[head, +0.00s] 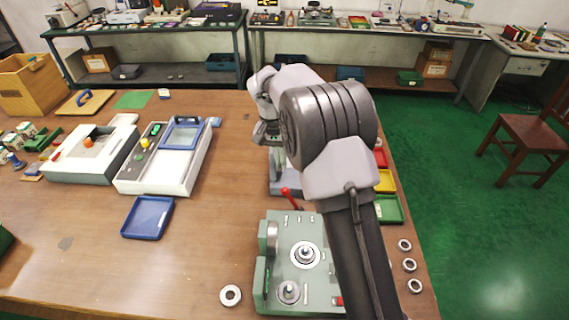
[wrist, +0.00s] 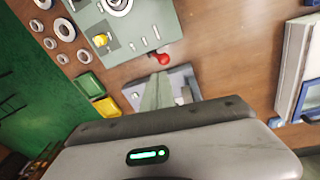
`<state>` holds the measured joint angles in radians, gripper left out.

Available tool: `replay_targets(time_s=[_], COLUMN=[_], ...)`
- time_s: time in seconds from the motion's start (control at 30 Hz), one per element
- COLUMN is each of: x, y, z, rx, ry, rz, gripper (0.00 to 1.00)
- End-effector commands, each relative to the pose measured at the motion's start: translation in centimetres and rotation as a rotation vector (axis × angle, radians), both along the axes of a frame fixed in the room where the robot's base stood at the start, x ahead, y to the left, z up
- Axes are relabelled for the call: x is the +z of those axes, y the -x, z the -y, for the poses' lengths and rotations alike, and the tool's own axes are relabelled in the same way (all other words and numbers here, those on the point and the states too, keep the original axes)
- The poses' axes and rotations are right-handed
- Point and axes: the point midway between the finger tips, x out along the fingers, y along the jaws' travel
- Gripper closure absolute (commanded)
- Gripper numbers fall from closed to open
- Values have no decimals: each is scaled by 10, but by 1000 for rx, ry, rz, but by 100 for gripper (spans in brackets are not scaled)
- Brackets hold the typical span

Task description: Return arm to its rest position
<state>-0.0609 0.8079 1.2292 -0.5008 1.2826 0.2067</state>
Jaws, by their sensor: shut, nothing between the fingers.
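My arm rises from the bottom of the head view and bends over the far part of the table. My gripper (head: 265,133) is shut and empty, high above the table and partly hidden by the arm. The wrist view shows its grey housing with a lit green strip along the bottom. A green machine (head: 262,300) stands at the table's front, with a red-knobbed lever (head: 290,195) and a ring around a post (head: 306,255). A loose bearing ring (head: 230,295) lies left of it. Several more rings (head: 409,265) lie along the right edge.
Red, yellow (head: 385,181) and green (head: 390,209) bins stand at the right edge, partly behind my arm. A grey fixture (wrist: 180,85) lies below the gripper. A white case (head: 165,175) and blue tray (head: 148,217) are to the left. The table's front left is mostly clear.

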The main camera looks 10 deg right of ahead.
Motion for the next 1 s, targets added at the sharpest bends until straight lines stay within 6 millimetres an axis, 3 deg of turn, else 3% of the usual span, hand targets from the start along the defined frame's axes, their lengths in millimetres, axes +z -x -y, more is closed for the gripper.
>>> replay_targets(time_s=[0.33,0.47,0.57,0.6,0.7,0.83,0.9,1.0], x=[1,33,77,90,106,90,74,56], y=[1,23,79,108,185,276,311,340], z=[0,-2,-7,-10,-16,-25,-29,-33], rx=[-1,8,26,35,54,75,83,88], ry=[-1,-35,-94,-118,-175,-234,-254,-273], rz=[2,49,131,170,266,381,429,474], gripper=[100,100,100,100,100,100,100,100])
